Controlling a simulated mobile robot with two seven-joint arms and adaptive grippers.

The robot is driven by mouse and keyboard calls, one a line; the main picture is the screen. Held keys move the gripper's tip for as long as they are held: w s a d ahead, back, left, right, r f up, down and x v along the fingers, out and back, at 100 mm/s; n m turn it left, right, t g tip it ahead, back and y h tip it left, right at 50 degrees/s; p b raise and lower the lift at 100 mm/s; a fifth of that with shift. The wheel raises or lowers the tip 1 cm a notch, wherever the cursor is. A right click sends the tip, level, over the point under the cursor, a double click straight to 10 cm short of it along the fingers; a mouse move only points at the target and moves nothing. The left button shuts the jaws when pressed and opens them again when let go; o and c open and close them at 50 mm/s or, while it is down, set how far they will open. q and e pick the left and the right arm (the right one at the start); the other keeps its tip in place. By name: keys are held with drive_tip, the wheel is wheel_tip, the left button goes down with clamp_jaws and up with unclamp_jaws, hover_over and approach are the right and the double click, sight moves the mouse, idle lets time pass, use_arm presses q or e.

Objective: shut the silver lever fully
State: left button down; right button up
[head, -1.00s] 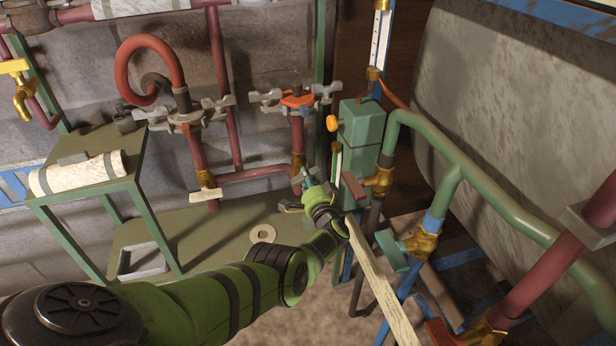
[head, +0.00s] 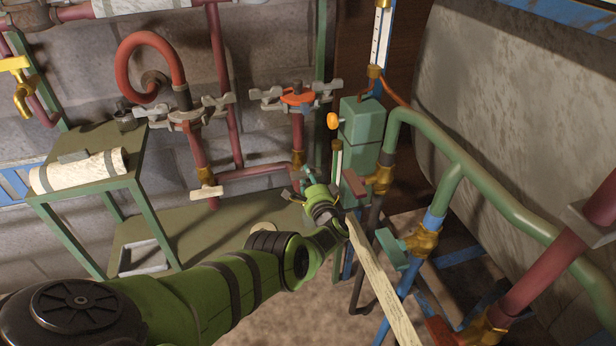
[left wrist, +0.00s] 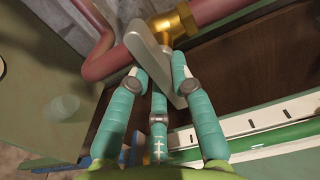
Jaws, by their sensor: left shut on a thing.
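The silver lever (left wrist: 147,48) shows in the left wrist view as a flat grey handle on a brass valve (left wrist: 176,24) in a dark red pipe. My left gripper (left wrist: 158,70) has its teal fingers closed on the lever, with a finger on either side of it. In the head view my left gripper (head: 307,180) is at the brass fitting (head: 298,160) below the orange-collared clamp joint. There the lever is mostly hidden by the fingers, and its exact angle cannot be told. My right gripper is out of view.
A green box with an orange knob (head: 333,121) stands just right of the gripper. A red lever (head: 355,184) and a teal handle (head: 391,250) are close by. A cream lever (head: 206,193) sits left. A pale slat (head: 380,280) crosses beside my wrist.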

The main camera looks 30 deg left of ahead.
use_arm(q)
drive_tip(key=c, duration=1.1)
unclamp_jaws()
drive_tip(key=shift+s, duration=0.1)
